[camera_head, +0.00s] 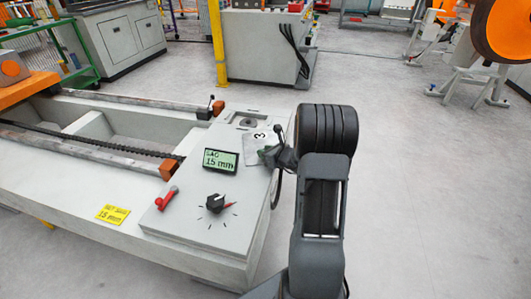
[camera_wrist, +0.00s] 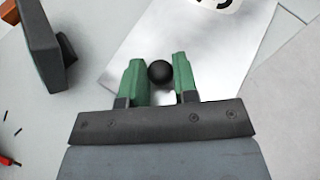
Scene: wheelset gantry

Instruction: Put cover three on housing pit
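Cover three (camera_head: 257,151) is a thin, shiny metal plate with a white label reading 3, on the right part of the grey machine top. In the wrist view the plate (camera_wrist: 185,48) lies below my fingers, with a round black knob (camera_wrist: 161,72). My gripper (camera_wrist: 161,75) has its green fingers on both sides of the knob, seemingly touching it. In the head view my gripper (camera_head: 275,156) reaches in from the right and hides the plate's right edge. The housing pit (camera_head: 246,122) shows as a dark recess just behind the plate. Whether the plate touches the surface is hard to tell.
A black rotary knob (camera_head: 215,203) and a red lever (camera_head: 167,198) are in front. A small black lever (camera_head: 209,107) stands behind the display. Open floor lies to the right.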

